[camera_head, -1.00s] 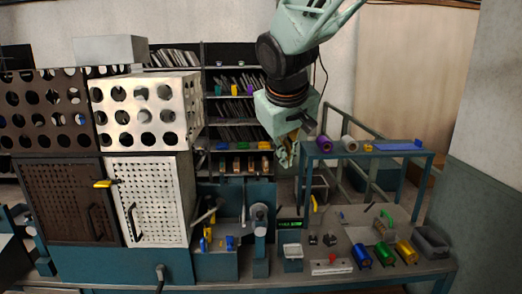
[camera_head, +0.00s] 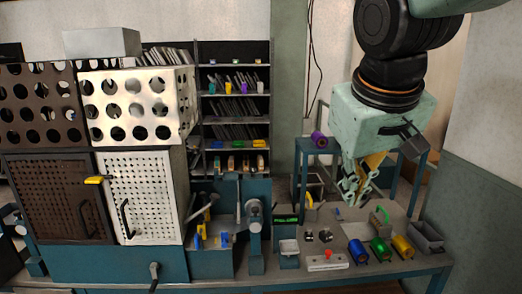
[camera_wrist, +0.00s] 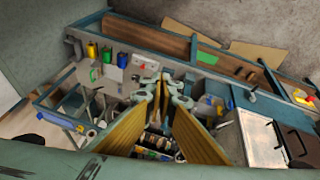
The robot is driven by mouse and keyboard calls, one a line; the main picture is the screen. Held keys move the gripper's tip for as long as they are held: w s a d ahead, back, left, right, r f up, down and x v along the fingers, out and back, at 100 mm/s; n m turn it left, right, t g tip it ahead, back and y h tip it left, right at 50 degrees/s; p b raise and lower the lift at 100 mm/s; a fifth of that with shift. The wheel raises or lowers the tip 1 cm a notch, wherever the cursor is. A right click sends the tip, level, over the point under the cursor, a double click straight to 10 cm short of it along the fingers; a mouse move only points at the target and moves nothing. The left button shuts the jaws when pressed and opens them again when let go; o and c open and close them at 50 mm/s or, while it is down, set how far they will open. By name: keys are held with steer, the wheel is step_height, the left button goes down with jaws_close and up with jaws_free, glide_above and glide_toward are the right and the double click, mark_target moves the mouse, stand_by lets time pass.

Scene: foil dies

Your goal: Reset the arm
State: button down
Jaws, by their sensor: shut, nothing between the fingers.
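My gripper (camera_head: 354,200) hangs fingers-down at the right in the head view, above the back of the workbench. Its fingers are shut and hold nothing. In the wrist view my gripper (camera_wrist: 163,90) shows with the two yellowish finger pads in the lower middle, and the bench lies beyond them. My arm comes down from the top right of the head view.
A white perforated cabinet (camera_head: 145,200) stands left. A shelf rack (camera_head: 233,100) stands behind. A purple roll (camera_head: 319,140) lies on the rear table.

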steer(key=s+d+f+m+b, duration=0.1)
steer(key=s+f, duration=0.3)
steer(key=s, duration=0.7)
steer(key=s+d+f+m+g+y+b, duration=0.1)
steer(key=s+d+f, duration=0.1)
steer(key=s, duration=0.9)
steer(key=shift+s+d+f+m, duration=0.15)
steer(key=shift+s+f+m, duration=0.2)
steer(key=shift+f, duration=0.5)
